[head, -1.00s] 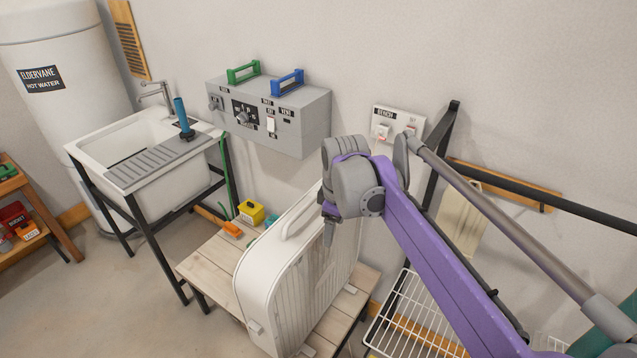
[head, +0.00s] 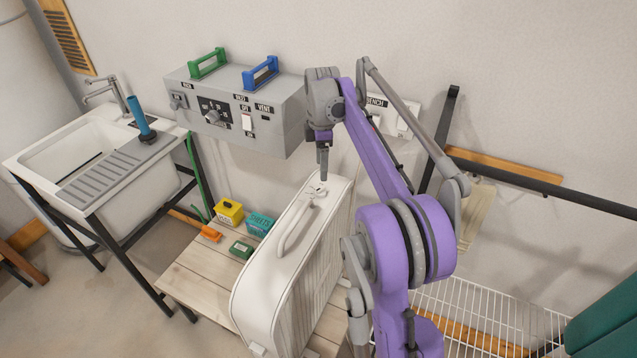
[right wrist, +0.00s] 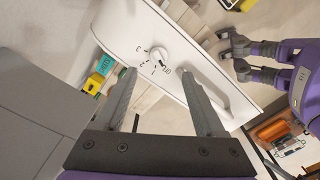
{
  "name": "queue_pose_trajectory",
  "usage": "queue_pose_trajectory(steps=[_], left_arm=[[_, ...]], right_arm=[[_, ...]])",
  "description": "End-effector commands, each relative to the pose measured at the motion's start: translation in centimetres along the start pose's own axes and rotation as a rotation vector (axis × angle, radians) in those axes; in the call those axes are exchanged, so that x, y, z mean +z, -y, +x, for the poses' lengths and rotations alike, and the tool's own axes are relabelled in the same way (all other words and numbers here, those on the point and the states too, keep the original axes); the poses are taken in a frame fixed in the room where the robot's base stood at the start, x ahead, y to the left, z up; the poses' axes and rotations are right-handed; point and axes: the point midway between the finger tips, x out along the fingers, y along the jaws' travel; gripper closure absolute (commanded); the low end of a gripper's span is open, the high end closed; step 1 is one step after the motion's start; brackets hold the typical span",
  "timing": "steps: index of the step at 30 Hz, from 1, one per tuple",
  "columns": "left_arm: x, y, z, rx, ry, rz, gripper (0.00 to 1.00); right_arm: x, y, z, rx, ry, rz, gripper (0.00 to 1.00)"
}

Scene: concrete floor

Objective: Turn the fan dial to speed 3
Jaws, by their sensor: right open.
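The white fan (head: 290,275) stands on a slatted wooden bench, with a carry handle on its top. Its small white dial (head: 317,189) is at the far end of the top. In the right wrist view the dial (right wrist: 158,54) has number marks and an OFF mark around it; its exact pointer setting is too small to tell. My right gripper (head: 324,172) points down just above the dial. In its wrist view the fingers (right wrist: 159,74) are apart and empty, with the dial ahead between their tips. Another gripper, likely my left (right wrist: 235,45), shows at the upper right; its jaw state is unclear.
A grey wall control box (head: 285,135) with knobs and green and blue handles is behind my right gripper. A bench switch panel (head: 402,115) is right of it. Small yellow (head: 229,212) and teal (head: 260,224) boxes lie on the bench (head: 195,270). A sink is left, a wire rack right.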

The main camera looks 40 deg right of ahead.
Motion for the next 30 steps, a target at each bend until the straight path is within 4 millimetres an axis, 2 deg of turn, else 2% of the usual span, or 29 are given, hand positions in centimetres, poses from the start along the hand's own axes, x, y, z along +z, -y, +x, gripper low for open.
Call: queue_pose_trajectory(steps=[1,6,12,17,24,25,30], left_arm=[[0.2,0.0,0.2,0.0,0.002,0.0,1.0],[0.4,0.0,0.4,0.0,0.004,0.0,1.0],[0.5,0.0,0.5,0.0,0.005,0.0,1.0],[0.6,0.0,0.5,0.0,0.005,0.0,1.0],[0.6,0.0,0.5,0.0,0.005,0.0,1.0],[0.6,0.0,0.5,0.0,0.005,0.0,1.0],[0.6,0.0,0.5,0.0,0.005,0.0,1.0]], right_arm=[[0.0,0.0,1.2,-0.001,0.0,0.0,0.28],[-0.1,0.0,4.4,0.0,0.0,0.0,0.28],[-0.1,0.0,7.0,0.001,0.0,0.0,0.28],[-0.1,0.0,7.9,0.001,0.0,0.001,0.28],[-0.1,0.0,7.9,0.001,0.0,0.001,0.28],[-0.1,0.0,7.9,0.001,0.0,0.001,0.3],[-0.1,0.0,7.9,0.001,0.0,0.001,0.61]])
